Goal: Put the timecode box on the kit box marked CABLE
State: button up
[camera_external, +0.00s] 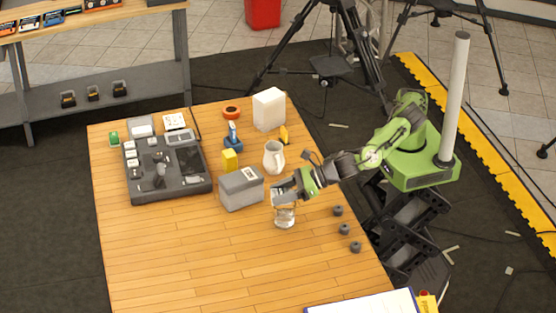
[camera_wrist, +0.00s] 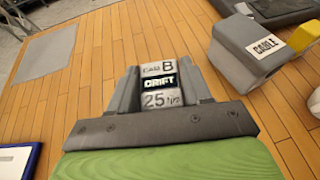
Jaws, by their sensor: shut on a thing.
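My gripper (camera_external: 284,203) is above the wooden table, just right of and nearer the camera than the kit box. In the wrist view, its jaws (camera_wrist: 160,88) are shut on the timecode box (camera_wrist: 159,84), a small pale box with a face reading CAM B, DRIFT and 25. The fingers cover its sides. The grey kit box marked CABLE (camera_external: 241,190) stands on the table with its label on the lid; it also shows at the upper right of the wrist view (camera_wrist: 240,55). The lid looks free of other things.
A dark equipment tray (camera_external: 195,186) lies left of the kit box. A yellow block (camera_external: 230,159) and a pale jug (camera_external: 273,158) stand close behind it. Several dark knobs (camera_external: 338,211) line the right edge. A clipboard (camera_external: 360,303) lies in front. The front left table is clear.

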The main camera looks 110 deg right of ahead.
jog(key=w+d+r+m+h+p, duration=0.1)
jog(key=w+d+r+p, duration=0.2)
jog(key=d, duration=0.4)
jog(key=w+d+r+m+h+p, duration=0.1)
jog(key=w+d+r+p, duration=0.2)
jog(key=d, duration=0.4)
jog(key=r+p, duration=0.2)
jog(key=p, duration=0.1)
send_over(238, 171)
jog(key=shift+m+g+h, duration=0.3)
notch_tip(238, 171, down, 11)
jog(key=shift+d+r, duration=0.1)
jog(key=shift+r, duration=0.05)
jog(key=shift+b, duration=0.3)
jog(key=shift+f, duration=0.2)
jog(key=o, duration=1.1)
